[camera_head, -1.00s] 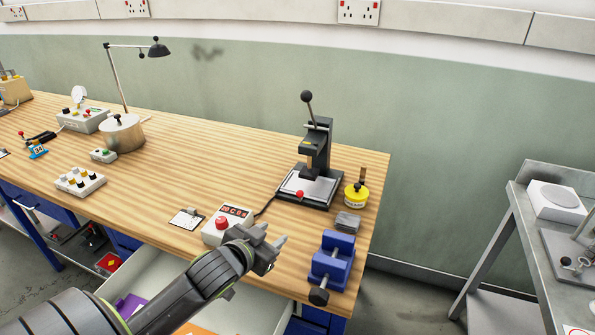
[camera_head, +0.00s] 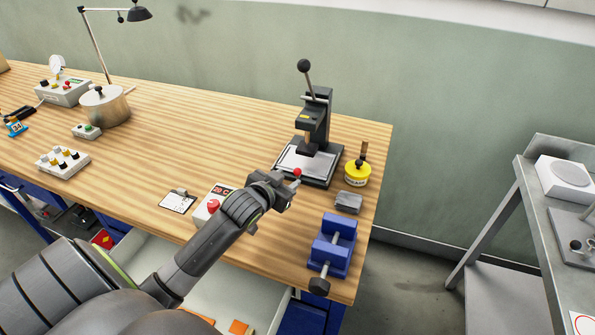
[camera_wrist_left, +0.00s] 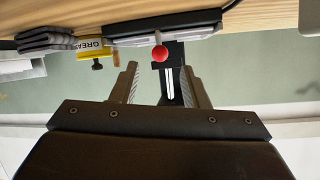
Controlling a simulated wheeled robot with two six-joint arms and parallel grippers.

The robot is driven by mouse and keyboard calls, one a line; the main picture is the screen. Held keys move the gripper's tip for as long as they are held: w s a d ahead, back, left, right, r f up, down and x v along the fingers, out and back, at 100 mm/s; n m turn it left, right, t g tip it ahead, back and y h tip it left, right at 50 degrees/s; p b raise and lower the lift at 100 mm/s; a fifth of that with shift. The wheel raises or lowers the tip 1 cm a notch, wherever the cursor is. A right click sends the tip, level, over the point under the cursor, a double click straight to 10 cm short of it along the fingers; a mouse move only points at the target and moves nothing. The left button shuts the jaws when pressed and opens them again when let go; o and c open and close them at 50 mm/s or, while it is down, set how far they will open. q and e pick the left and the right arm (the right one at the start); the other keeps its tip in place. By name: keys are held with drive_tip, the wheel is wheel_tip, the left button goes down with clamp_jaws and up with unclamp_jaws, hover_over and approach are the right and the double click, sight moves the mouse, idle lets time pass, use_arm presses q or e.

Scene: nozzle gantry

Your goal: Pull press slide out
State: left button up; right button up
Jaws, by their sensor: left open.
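The press (camera_head: 314,118) is a dark upright frame with a black ball-ended lever, standing on the wooden bench. Its press slide (camera_head: 296,158) is a pale flat plate in the dark base, with a red ball knob (camera_head: 297,172) at its front. My left gripper (camera_head: 286,184) is open and empty, just in front of the knob and partly covering the base's front edge. In the left wrist view, which looks upside down, the red knob (camera_wrist_left: 160,53) shows between and beyond the open fingertips (camera_wrist_left: 158,72). I cannot see contact. My right gripper is not in view.
A blue vise (camera_head: 333,246) sits at the bench's front right. A control box (camera_head: 212,207) lies partly behind my arm.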

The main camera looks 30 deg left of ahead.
sight(296, 173)
use_arm(q)
drive_tip(key=x, duration=0.7)
drive_tip(key=shift+w, duration=0.35)
drive_tip(key=shift+f, duration=0.1)
clamp_jaws()
